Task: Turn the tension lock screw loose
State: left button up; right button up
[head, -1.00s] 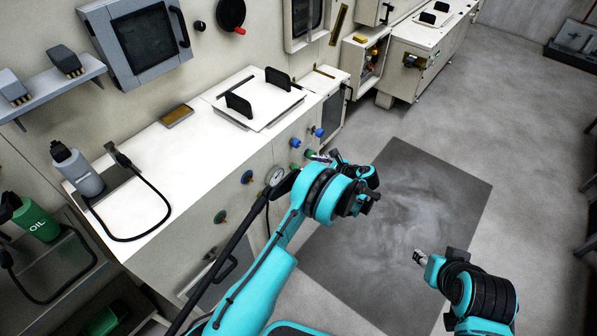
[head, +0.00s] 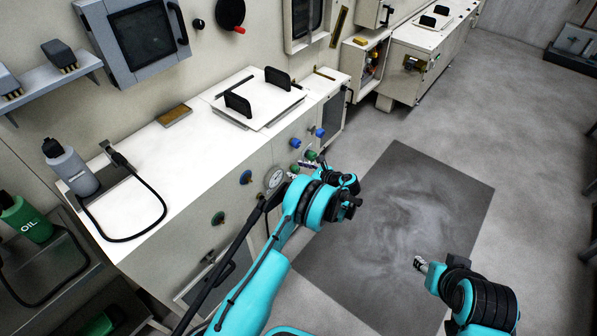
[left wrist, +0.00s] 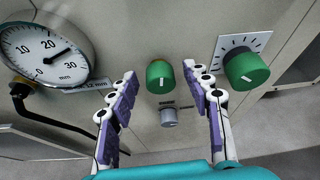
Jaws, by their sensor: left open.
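The machine front carries a small grey metal knob (left wrist: 169,118) under a label plate too small to read. A green knob (left wrist: 159,77) sits just above it. I cannot tell from the lettering which is the tension lock screw. In the left wrist view, my left gripper (left wrist: 166,100) is open, its purple-padded fingers on either side of the two knobs, with no contact visible. In the head view, my left gripper (head: 318,166) is at the machine front, partly hidden by its own wrist. My right gripper (head: 420,264) is over the floor, its opening unclear.
A dial gauge in mm (left wrist: 42,52) is left of the fingers; a second green knob on a scale plate (left wrist: 246,68) is to the right. Blue knobs (head: 319,132) also stick out of the front. A grey floor mat (head: 400,220) lies clear beside the machine.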

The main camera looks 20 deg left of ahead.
pick_arm(q)
grip_shut()
jog(key=shift+n+t, duration=0.5)
grip_release()
jog(key=shift+s, duration=0.1)
jog(key=v, duration=1.2)
jog(key=shift+a+r, duration=0.1)
jog(key=shift+r, duration=0.1)
